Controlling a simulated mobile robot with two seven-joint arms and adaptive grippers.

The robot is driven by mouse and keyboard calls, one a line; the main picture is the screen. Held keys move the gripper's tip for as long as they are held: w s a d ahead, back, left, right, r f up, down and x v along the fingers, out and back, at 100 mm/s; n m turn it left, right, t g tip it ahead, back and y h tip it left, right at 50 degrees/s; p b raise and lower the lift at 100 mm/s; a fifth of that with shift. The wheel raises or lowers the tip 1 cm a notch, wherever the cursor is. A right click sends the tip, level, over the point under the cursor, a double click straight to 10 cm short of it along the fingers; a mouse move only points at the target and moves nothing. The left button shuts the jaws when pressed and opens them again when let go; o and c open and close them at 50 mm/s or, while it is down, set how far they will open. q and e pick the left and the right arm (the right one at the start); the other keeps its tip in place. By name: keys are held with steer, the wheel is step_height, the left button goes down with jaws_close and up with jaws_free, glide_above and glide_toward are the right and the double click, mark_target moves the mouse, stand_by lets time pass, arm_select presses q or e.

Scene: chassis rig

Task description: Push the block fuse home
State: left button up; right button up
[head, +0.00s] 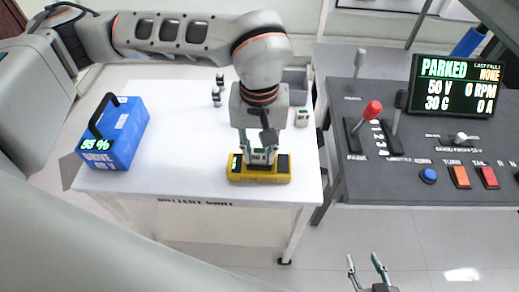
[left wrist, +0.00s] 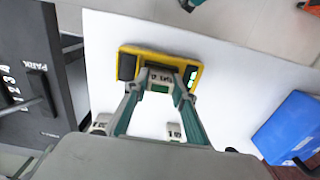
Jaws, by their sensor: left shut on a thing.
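The block fuse (head: 259,155) is a small pale block with a dark rating label, seen in the head view between the fingers of my left gripper (head: 260,150). It also shows in the left wrist view (left wrist: 160,75). The gripper is shut on it and points down at the yellow fuse holder (head: 260,179), which lies near the table's front edge. The block stands at the holder's middle, between dark end parts; I cannot tell how deep it sits. A green light shows on the holder in the left wrist view (left wrist: 191,77). My right gripper (head: 365,262) is open and empty, low in front of the table.
A blue battery pack (head: 118,142) with a black handle stands at the table's left. Small dark-topped cylinders (head: 217,96), a pale block (head: 302,118) and a grey bin (head: 295,82) stand behind. A dark console (head: 400,180) with levers, buttons and a display is at right.

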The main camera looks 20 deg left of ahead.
mark_target(259, 150)
arm_select(q)
steer(key=shift+r, duration=0.1)
steer(key=o, duration=1.1)
steer(key=shift+f, duration=0.2)
steer(key=shift+c, duration=0.2)
steer(key=shift+r, duration=0.45)
step_height(259, 150, up, 12)
steer(key=p, duration=0.1)
steer(key=shift+f, duration=0.25)
